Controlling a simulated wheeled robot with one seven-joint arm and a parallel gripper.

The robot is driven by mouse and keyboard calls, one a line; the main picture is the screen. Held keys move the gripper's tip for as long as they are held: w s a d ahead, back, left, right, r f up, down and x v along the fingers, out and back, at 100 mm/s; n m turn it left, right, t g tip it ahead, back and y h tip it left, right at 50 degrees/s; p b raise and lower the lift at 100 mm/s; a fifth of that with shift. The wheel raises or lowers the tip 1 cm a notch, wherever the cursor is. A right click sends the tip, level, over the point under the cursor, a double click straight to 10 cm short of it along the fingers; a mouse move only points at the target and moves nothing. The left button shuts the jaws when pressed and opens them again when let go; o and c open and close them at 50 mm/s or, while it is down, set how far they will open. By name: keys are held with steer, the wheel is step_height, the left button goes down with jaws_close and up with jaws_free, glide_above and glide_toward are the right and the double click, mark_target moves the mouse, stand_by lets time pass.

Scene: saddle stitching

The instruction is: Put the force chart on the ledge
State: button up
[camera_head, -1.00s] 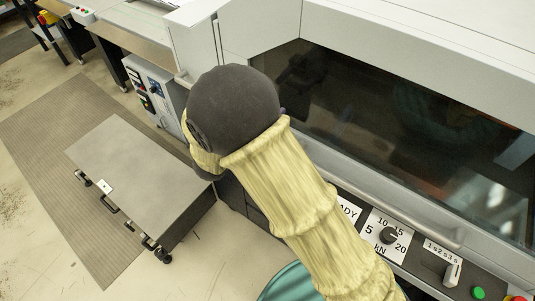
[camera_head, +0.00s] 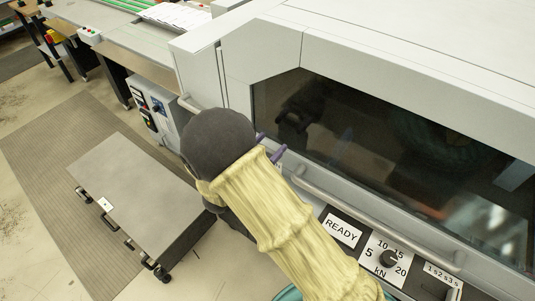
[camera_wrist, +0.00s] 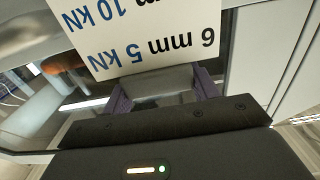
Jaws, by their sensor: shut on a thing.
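The force chart (camera_wrist: 130,42) is a white card with printed lines such as "6 mm 5 kN" and "10 kN", upside down in the wrist view. My gripper (camera_wrist: 163,88) has its purple fingers shut on it, with a grey block at the card's edge between them. My arm hides most of the chart there. I cannot clearly make out which surface is the ledge.
The pale machine (camera_head: 390,55) has a dark window (camera_head: 400,150) and a long handle bar (camera_head: 370,215) below it. A control panel has a READY label (camera_head: 342,231) and a kN dial (camera_head: 388,259).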

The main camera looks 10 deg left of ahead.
steer(key=shift+s+a, duration=0.1)
steer(key=shift+s, duration=0.1)
step_height(320, 180, down, 3)
steer(key=shift+w+f+p, duration=0.1)
steer(key=shift+p, duration=0.6)
steer(key=shift+a+f, duration=0.1)
steer(key=shift+f, duration=0.65)
steer(key=o, duration=1.3)
steer(key=shift+r, duration=0.1)
